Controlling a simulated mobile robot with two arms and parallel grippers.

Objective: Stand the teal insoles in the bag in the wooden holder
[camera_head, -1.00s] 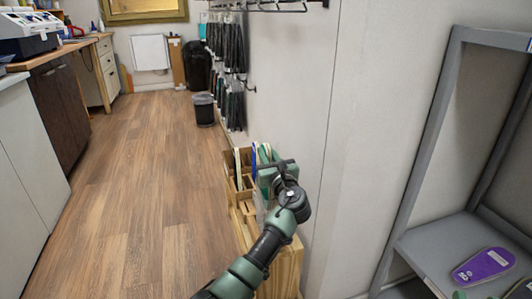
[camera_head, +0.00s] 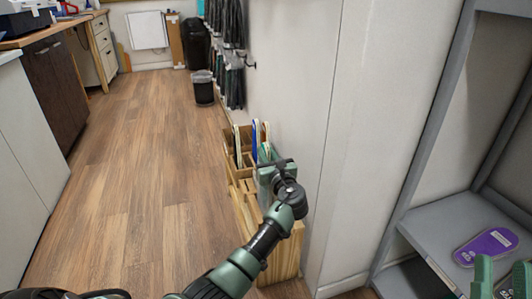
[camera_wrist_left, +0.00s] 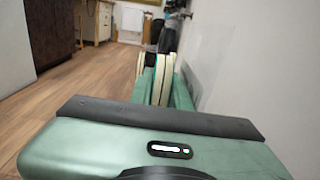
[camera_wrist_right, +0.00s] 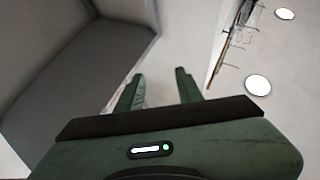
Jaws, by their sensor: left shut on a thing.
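The wooden holder (camera_head: 285,255) stands on the floor against the wall in the head view. My left gripper (camera_head: 264,153) is at its top, toward the near end. In the left wrist view, my left gripper (camera_wrist_left: 158,88) is shut on the pale-edged teal insoles (camera_wrist_left: 163,72), seen edge-on and upright. A faint clear sheet beside them looks like the bag (camera_wrist_left: 208,80). How deep the insoles sit in the holder is hidden by my gripper. My right gripper (camera_head: 502,268) is at the lower right of the head view, open and empty.
Other upright insoles, one blue-edged (camera_head: 255,133), stand in the holder's farther slots. A grey shelf (camera_head: 440,235) on the right holds a purple insole (camera_head: 485,246). A black bin (camera_head: 203,90) stands farther back. The wooden floor on the left is clear.

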